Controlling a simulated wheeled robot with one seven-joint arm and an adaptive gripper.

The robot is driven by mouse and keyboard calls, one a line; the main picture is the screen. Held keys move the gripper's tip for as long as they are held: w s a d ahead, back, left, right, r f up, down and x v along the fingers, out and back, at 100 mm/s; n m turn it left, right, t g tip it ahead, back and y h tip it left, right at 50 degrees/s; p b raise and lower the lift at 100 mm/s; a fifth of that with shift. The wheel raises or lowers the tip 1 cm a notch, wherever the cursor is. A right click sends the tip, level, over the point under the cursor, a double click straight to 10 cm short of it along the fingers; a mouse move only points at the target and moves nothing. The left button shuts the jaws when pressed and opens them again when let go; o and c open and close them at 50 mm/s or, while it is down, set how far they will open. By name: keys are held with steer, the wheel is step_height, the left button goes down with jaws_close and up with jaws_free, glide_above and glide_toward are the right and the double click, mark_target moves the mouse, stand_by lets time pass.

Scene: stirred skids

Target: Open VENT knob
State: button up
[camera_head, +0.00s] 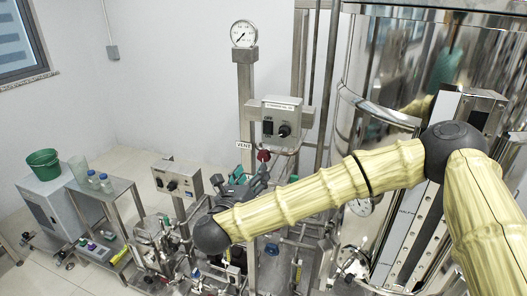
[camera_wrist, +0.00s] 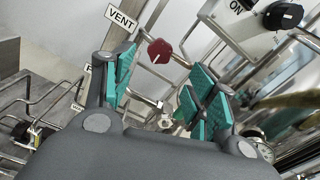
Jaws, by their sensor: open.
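The VENT knob is a dark red knob (camera_head: 263,155) on the pipework below the upper control box. In the wrist view the red knob (camera_wrist: 160,51) has a pale mark on its face and sits beyond the fingertips, roughly between them. The VENT label (camera_head: 244,145) is a white tag to its left; it also shows in the wrist view (camera_wrist: 121,18). My gripper (camera_head: 252,178) is just below the knob in the head view. Its teal-padded fingers (camera_wrist: 160,78) are spread wide with nothing between them, and they appear apart from the knob.
The upper control box (camera_head: 282,122) has a black ON switch (camera_wrist: 283,15). A pressure gauge (camera_head: 244,33) stands above. A second control box (camera_head: 178,181), pipes and valves crowd below. A large steel tank (camera_head: 410,65) stands right. Side tables and a green bucket (camera_head: 43,161) are left.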

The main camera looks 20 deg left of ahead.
mark_target(263, 158)
steer(key=w+p, duration=0.4)
steer(key=w, duration=0.6)
steer(key=shift+w+d, duration=0.15)
steer(key=shift+w, duration=0.05)
steer(key=shift+c, duration=0.2)
steer(key=c, duration=1)
